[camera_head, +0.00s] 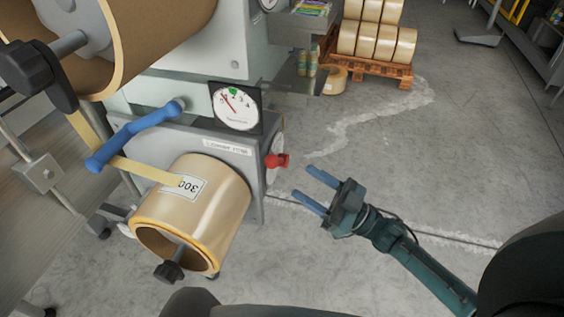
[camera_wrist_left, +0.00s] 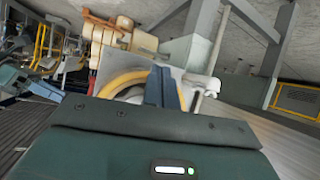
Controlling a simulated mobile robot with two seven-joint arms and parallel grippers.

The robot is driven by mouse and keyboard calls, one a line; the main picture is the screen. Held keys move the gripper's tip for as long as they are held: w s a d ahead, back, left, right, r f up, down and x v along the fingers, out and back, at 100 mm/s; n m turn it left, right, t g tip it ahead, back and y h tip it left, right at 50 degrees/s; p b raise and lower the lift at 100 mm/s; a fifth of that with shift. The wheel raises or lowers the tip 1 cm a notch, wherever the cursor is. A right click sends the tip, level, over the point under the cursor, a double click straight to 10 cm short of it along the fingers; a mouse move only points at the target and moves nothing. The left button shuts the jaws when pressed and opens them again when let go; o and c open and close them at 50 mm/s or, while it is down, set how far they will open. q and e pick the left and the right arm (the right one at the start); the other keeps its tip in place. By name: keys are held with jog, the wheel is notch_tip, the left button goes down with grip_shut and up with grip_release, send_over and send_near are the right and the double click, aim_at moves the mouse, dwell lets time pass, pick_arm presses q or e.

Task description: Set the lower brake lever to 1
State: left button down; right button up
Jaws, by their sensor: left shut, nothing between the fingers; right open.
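The red lever (camera_head: 277,160) sticks out from the right side of the grey lower unit (camera_head: 258,190), in front of a pale round plate seen edge-on. Its setting marks are too small to read. My right gripper (camera_head: 303,182) is open and empty to the right of the red lever, its two blue fingers pointing toward it with a gap between. My left gripper (camera_wrist_left: 160,88) shows only in the left wrist view, its fingers shut together with nothing between them.
A tape roll (camera_head: 205,205) marked 300 hangs on the lower unit's front, below a blue bar (camera_head: 135,135) and a tension gauge (camera_head: 236,106). A larger roll (camera_head: 130,50) is above left. A pallet (camera_head: 372,68) with rolls stands behind.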

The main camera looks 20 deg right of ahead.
aim_at(277, 161)
jog(key=p+x, duration=0.1)
jog(key=x, duration=0.6)
jog(key=shift+c, duration=0.4)
grip_shut()
